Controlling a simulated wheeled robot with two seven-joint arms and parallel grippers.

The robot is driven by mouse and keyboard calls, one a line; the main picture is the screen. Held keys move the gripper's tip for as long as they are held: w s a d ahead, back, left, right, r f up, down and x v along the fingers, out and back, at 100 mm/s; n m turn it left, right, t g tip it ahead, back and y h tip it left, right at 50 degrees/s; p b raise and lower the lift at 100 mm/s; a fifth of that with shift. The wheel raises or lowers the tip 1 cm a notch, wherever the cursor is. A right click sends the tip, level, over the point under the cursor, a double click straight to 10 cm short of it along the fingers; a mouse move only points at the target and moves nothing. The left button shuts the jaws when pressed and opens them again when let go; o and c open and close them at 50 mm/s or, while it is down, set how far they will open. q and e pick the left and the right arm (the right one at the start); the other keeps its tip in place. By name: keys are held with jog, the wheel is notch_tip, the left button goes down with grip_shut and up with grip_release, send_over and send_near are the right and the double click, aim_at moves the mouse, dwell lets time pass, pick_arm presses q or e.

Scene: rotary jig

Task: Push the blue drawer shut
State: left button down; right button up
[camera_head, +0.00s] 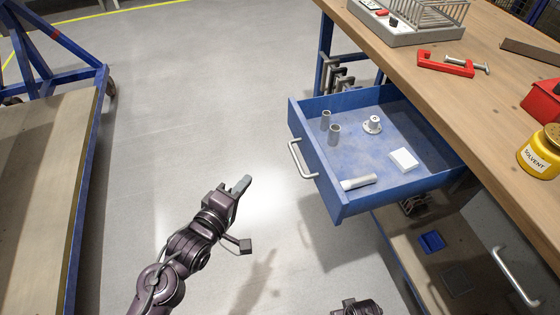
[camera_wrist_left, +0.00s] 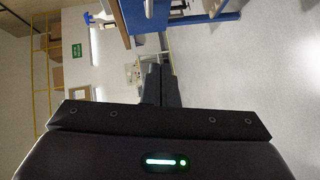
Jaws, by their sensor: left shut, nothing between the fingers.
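The blue drawer (camera_head: 325,188) is pulled well out of the wooden workbench (camera_head: 440,92) in the head view. Its front panel, with a pale bar handle (camera_head: 301,160), faces left toward the open floor. Inside lie two grey cylinders, a white flanged part, a white block and a pale tube. My left gripper (camera_head: 243,184) is shut and empty, left of the drawer front and clear of the handle. Its closed fingers (camera_wrist_left: 160,86) also show in the left wrist view. Only a dark piece of my right arm shows at the bottom edge; its fingers are out of view.
On the bench stand a grey tray with a wire rack (camera_head: 415,20), a red clamp (camera_head: 443,65) and a yellow solvent pot (camera_head: 541,150). A lower shelf sits under the drawer. A blue-framed cart (camera_head: 88,150) stands at left. The floor between is clear.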

pick_arm(q)
jog(key=w+d+b, duration=0.1)
jog(key=w+d, duration=0.7)
jog(key=w, duration=0.2)
jog(key=shift+d+f, duration=0.2)
jog(key=shift+f, duration=0.15)
pick_arm(e)
jog(key=shift+w+a+r, duration=0.2)
jog(key=shift+w+r, duration=0.1)
jog(key=shift+r, duration=0.3)
jog(key=shift+w+a+r, duration=0.15)
jog(key=shift+w+r, duration=0.15)
jog(key=shift+r, duration=0.25)
jog(key=shift+w+a+r, duration=0.2)
jog(key=shift+w+r, duration=0.1)
jog(key=shift+r, duration=0.3)
